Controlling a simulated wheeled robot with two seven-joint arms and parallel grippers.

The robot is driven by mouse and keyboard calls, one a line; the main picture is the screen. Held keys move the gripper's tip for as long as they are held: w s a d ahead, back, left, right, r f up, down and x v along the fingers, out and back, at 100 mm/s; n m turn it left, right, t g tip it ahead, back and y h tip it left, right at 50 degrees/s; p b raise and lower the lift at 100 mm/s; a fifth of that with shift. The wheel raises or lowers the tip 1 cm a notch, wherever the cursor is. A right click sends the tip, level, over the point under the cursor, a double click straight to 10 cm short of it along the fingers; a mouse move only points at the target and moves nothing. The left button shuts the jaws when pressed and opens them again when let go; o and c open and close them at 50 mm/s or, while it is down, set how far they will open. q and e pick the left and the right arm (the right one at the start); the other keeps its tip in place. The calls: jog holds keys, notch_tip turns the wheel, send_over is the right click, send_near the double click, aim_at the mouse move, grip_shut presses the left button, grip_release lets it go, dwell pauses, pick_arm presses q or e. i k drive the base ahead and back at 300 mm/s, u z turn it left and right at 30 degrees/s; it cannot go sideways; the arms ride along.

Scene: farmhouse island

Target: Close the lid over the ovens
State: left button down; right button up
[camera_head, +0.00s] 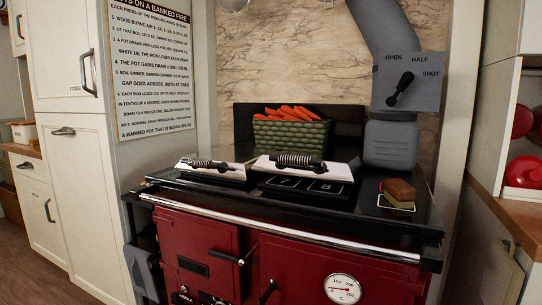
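The red range (300,262) stands ahead, with oven doors in its front. On its black top lie two pale lids with coiled handles, the left lid (228,172) and the right lid (335,171). Both look roughly level. The right one lies above a dark panel with white markings (305,186); I cannot tell whether either is fully down. A dark upright panel (345,125) stands behind them; I cannot tell whether it is a raised lid. Neither of my grippers is in view.
A green basket of carrots (290,137) stands behind the lids, before the dark panel. A brown block (398,190) sits at the range's right. A grey flue (385,35) with a lever plate (425,80) rises there. A rail (290,229) runs along the front.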

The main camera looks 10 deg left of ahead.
aim_at(344, 168)
jog(key=u, duration=0.55)
jog(key=i, duration=1)
jog(key=z, duration=0.4)
